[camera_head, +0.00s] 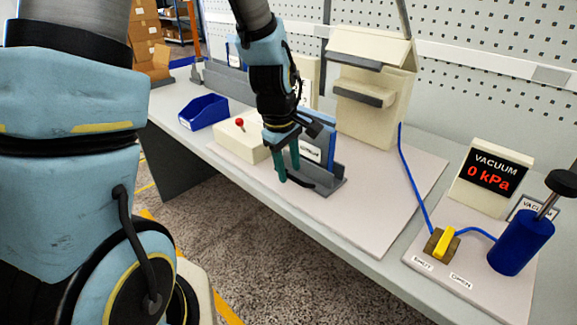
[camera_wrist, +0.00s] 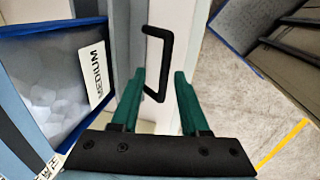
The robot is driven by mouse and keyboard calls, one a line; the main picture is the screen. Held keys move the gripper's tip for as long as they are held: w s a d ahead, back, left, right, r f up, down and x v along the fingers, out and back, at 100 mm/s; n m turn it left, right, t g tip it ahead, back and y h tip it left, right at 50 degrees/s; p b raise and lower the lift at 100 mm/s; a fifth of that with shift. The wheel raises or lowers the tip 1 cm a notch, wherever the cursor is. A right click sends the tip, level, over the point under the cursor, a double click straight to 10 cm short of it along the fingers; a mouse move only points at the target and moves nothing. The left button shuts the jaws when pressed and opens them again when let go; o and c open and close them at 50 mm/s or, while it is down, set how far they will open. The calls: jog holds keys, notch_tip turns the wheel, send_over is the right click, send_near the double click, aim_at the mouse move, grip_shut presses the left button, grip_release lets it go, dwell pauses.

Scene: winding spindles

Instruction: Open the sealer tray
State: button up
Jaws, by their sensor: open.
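The sealer tray appears to be the low grey piece (camera_head: 325,188) on the pale board, with a blue-framed panel standing at its back. A black bar handle (camera_wrist: 149,32) shows in the wrist view, on the tray's front side. My gripper (camera_head: 288,178) is low at the tray's front left, its green fingers pointing down. In the wrist view my gripper (camera_wrist: 160,76) is open, with the handle between the two fingertips. I cannot tell whether either finger touches it. The blue-framed panel (camera_wrist: 60,85) is labelled MEDIUM. My fingers and wrist hide part of the tray in the head view.
A cream machine (camera_head: 375,115) with grey bars stands behind the tray. A cream box (camera_head: 240,146) with a red knob and a blue bin (camera_head: 204,112) are left. A vacuum display (camera_head: 488,178), yellow valve (camera_head: 445,242) and blue pump (camera_head: 520,243) stand right. The board's front right is clear.

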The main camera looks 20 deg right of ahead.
jog(key=shift+r, duration=0.1)
jog(key=w+b+v, duration=0.1)
jog(key=v, duration=0.9)
jog(key=shift+s+r, duration=0.35)
jog(key=shift+s, duration=0.1)
jog(key=a+f+m+y, duration=0.1)
jog(key=a+f+m, duration=0.2)
jog(key=a, duration=0.8)
jog(key=a+f+m, duration=0.3)
jog(key=a+m, duration=0.1)
jog(key=a, duration=0.7)
jog(key=shift+a+y, duration=0.3)
jog(key=shift+y, duration=0.1)
